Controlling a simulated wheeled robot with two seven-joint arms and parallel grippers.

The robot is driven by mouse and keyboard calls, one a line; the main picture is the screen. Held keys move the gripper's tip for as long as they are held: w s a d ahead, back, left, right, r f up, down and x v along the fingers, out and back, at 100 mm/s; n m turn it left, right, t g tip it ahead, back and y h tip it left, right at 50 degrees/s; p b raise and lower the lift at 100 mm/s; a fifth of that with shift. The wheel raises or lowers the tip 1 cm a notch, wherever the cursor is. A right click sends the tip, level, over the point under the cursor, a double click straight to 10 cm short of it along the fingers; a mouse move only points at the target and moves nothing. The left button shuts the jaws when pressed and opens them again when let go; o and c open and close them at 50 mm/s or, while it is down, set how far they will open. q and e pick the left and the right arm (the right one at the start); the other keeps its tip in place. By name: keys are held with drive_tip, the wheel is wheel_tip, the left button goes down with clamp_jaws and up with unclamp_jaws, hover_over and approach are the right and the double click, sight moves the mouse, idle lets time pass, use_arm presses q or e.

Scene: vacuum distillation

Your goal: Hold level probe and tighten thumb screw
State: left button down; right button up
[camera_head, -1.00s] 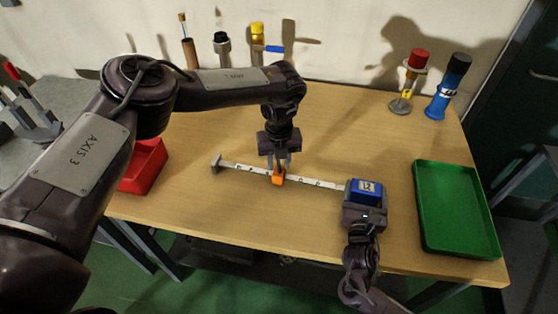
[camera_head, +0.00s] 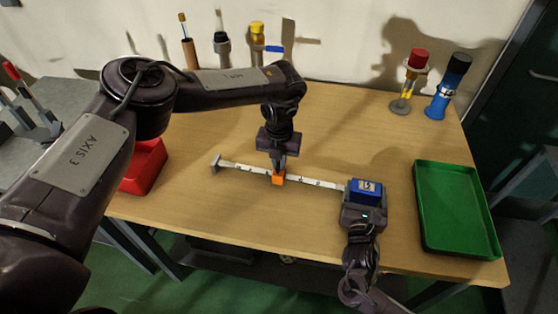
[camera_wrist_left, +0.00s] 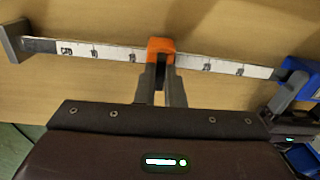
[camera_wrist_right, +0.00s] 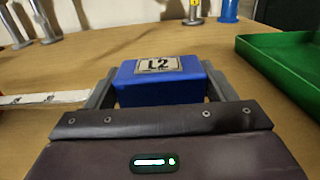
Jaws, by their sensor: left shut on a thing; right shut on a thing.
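The level probe is a long white marked bar (camera_head: 242,168) with a grey end plate (camera_head: 216,163) and a blue block labelled L2 (camera_head: 365,190). It lies across the middle of the table. An orange piece, which looks like the thumb screw (camera_head: 278,179), sits midway along the bar. My left gripper (camera_head: 279,168) reaches down from above and is shut on it. The left wrist view shows the fingers close together at the orange piece (camera_wrist_left: 160,46). My right gripper (camera_wrist_right: 160,92) is shut on the blue block, one finger at each side.
A green tray (camera_head: 427,240) lies at the right of the table, and a red bin (camera_head: 150,160) at the left. A red-capped stand (camera_head: 415,60) and a blue cylinder (camera_head: 445,95) stand at the back right. Several tools stand along the back wall.

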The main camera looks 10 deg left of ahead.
use_arm(q)
drive_tip(key=shift+m, duration=0.4)
drive_tip(key=c, duration=1.5)
unclamp_jaws()
wheel_tip(320, 180, up, 12)
